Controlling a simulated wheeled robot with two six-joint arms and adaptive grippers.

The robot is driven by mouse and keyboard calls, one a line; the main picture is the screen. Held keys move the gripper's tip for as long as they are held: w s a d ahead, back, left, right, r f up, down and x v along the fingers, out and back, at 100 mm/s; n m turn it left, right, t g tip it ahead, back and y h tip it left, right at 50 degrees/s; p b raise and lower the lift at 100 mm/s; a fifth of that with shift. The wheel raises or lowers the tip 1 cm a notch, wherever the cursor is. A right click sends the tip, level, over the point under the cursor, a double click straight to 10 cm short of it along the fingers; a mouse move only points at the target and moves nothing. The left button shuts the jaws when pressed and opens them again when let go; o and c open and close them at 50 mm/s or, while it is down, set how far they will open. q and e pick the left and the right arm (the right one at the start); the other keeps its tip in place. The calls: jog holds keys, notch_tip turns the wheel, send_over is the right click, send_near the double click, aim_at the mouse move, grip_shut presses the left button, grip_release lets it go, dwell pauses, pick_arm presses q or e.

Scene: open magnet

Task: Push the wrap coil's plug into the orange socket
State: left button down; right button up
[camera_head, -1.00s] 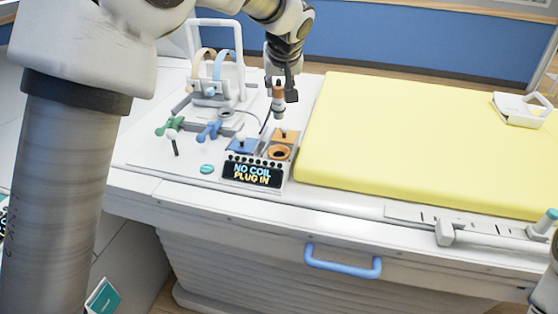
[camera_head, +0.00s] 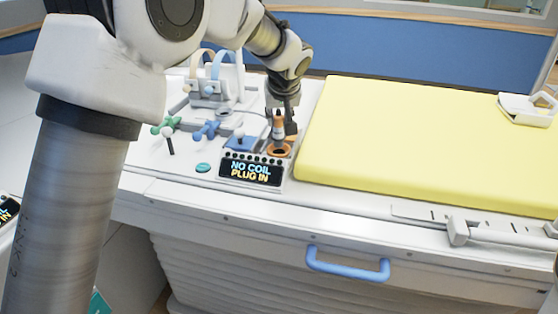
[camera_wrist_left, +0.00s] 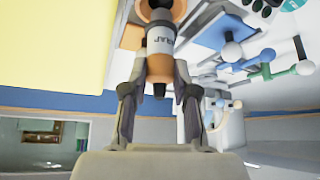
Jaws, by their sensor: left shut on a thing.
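My left gripper (camera_head: 280,128) is shut on the wrap coil's plug (camera_head: 278,120), an orange and grey cylinder held upright. The plug's lower end is at the orange socket (camera_head: 285,153), on the panel behind the display. In the left wrist view, the fingers (camera_wrist_left: 159,75) are on both sides of the plug (camera_wrist_left: 160,42), and its far end overlaps the socket's orange ring (camera_wrist_left: 152,10). I cannot tell whether the tip has entered. The display (camera_head: 250,170) reads "NO COIL PLUG IN". My right gripper is not in view.
A blue socket block (camera_head: 240,143) with a white-knobbed plug is left of the orange one. Blue (camera_head: 207,130) and green (camera_head: 165,127) handles lie further left. The yellow mattress (camera_head: 430,150) is on the right.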

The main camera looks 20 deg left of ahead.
aim_at(280, 127)
pick_arm(q)
jog(key=shift+d, duration=0.1)
jog(key=shift+f+b, duration=1.25)
jog(key=shift+f, duration=0.4)
dwell(0.4)
dwell(0.4)
jog(key=c, duration=0.8)
grip_release()
jog(key=v, duration=1.2)
